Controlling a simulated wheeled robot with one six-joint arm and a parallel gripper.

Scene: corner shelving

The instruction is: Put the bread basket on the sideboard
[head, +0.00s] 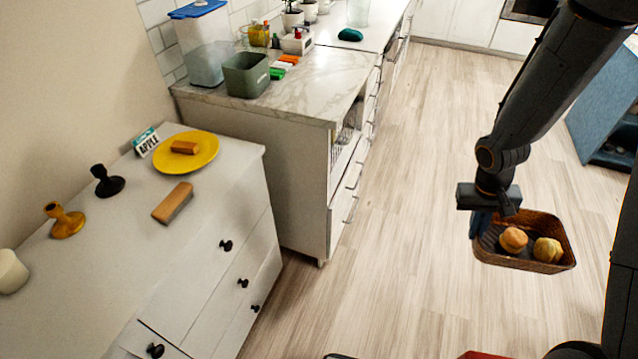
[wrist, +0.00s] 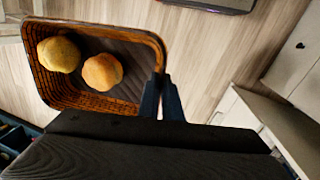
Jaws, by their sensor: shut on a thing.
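The bread basket (head: 555,228) is brown and woven with a dark lining, and two bread rolls (head: 513,239) lie in it. My gripper (head: 482,218) is shut on the basket's rim at its left side and holds it in the air above the floor. The wrist view shows the basket (wrist: 100,104) with both rolls and the dark fingers (wrist: 160,92) at its rim. The sideboard (head: 225,160) is the low white cabinet with black knobs at the left in the head view. The basket is well to the right of it, apart from it.
On the sideboard are a yellow plate (head: 205,160) with a brown block, an "APPLE" box (head: 146,142), a wooden-backed brush (head: 173,203), two candle holders (head: 108,181) and a white candle (head: 12,271). Its front right top is bare. A marble-topped counter (head: 310,88) stands behind. Open floor lies between.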

